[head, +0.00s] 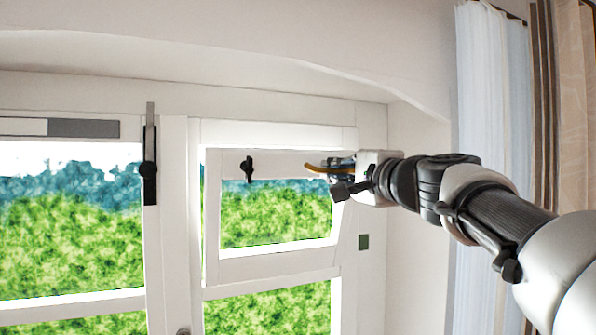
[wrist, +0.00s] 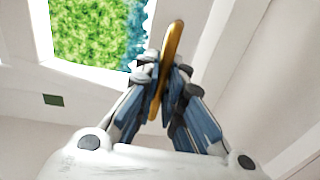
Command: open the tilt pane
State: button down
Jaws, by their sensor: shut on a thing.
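The tilt pane (head: 275,268) is the white-framed upper pane in the right half of the window in the head view. Its frame sits askew in the surrounding frame, so it looks ajar. A black knob-like catch (head: 247,169) is on its top rail. My gripper (head: 335,168) is at the pane's upper right corner. It is shut on a thin, curved brass-coloured bar (head: 318,168), which stands between the fingers (wrist: 165,85) in the wrist view (wrist: 174,42). My fingers hide part of the bar, and I cannot tell whether it is joined to the pane.
A fixed-looking left window (head: 70,295) has a black latch (head: 149,180) on its right side. A small dark green square (head: 363,242) is on the right frame. A pale curtain (head: 490,120) hangs at the right, near my arm. The sloping reveal closes in above.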

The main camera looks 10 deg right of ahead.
jog(key=shift+f, duration=0.1)
dwell(0.4)
jog(key=s+f+t+b, duration=0.1)
jog(key=b, duration=0.4)
jog(key=s+d+f+b, duration=0.1)
jog(key=s+b, duration=0.1)
jog(key=b, duration=0.4)
jog(key=shift+f+t+y, duration=0.15)
jog(key=shift+t+y, duration=0.15)
jog(key=shift+t, duration=0.1)
jog(key=c, duration=2.1)
grip_release()
jog(key=shift+o, duration=1.4)
jog(key=shift+s+d, duration=0.1)
jog(key=shift+s, duration=0.2)
jog(key=shift+o, duration=0.6)
jog(key=shift+w, duration=0.1)
